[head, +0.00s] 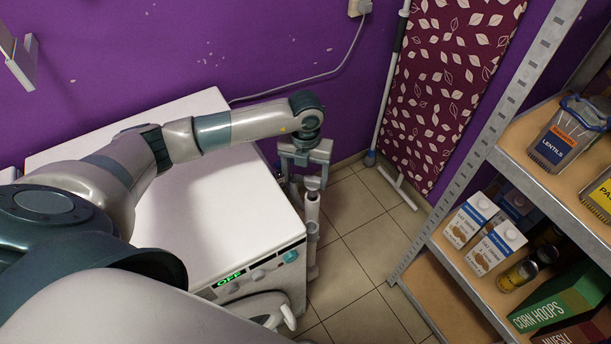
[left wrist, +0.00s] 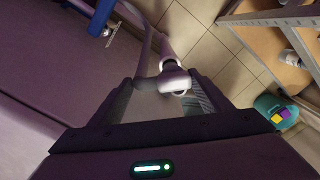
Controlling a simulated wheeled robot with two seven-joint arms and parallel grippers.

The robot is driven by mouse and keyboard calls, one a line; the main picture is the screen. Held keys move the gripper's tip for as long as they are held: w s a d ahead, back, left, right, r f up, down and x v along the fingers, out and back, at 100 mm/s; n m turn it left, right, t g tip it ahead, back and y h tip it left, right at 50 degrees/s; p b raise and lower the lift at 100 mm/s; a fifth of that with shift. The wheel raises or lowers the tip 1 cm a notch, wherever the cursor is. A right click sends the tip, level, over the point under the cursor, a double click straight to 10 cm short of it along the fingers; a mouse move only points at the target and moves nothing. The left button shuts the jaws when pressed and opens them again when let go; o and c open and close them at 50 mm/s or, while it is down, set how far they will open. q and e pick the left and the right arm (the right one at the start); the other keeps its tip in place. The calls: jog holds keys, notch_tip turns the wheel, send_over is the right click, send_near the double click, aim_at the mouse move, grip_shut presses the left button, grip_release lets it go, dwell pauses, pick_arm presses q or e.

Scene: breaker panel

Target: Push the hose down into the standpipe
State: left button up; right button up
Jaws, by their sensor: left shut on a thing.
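The washing machine (head: 215,200) stands against the wall with a white top. My left gripper (head: 305,180) is just off its right side, pointing down. It is shut on the grey hose, whose bent end (left wrist: 172,80) shows between the fingers in the left wrist view (left wrist: 155,100). A pale upright pipe, which looks like the standpipe (head: 312,212), stands directly below the gripper beside the machine. The fingers hide much of the hose and the pipe's mouth. I cannot tell how deep the hose end sits in the pipe. My right gripper is not in view.
A metal shelf (head: 545,185) with cartons and jars stands at the right. A leaf-patterned ironing board (head: 440,85) leans on the purple wall. Tiled floor (head: 365,240) lies open between machine and shelf. A teal object (left wrist: 275,108) shows at the right of the wrist view.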

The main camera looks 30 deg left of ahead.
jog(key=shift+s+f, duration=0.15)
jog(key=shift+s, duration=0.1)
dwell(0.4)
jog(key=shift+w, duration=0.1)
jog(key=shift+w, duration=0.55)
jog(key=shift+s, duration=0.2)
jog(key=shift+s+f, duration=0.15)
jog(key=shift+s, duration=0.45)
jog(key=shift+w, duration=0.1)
pick_arm(q)
jog(key=shift+f+b, duration=0.15)
jog(key=shift+b, duration=0.15)
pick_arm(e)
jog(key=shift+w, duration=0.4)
pick_arm(q)
jog(key=shift+s+a+f+b, duration=0.15)
jog(key=shift+f+b, duration=0.25)
jog(key=shift+f, duration=0.05)
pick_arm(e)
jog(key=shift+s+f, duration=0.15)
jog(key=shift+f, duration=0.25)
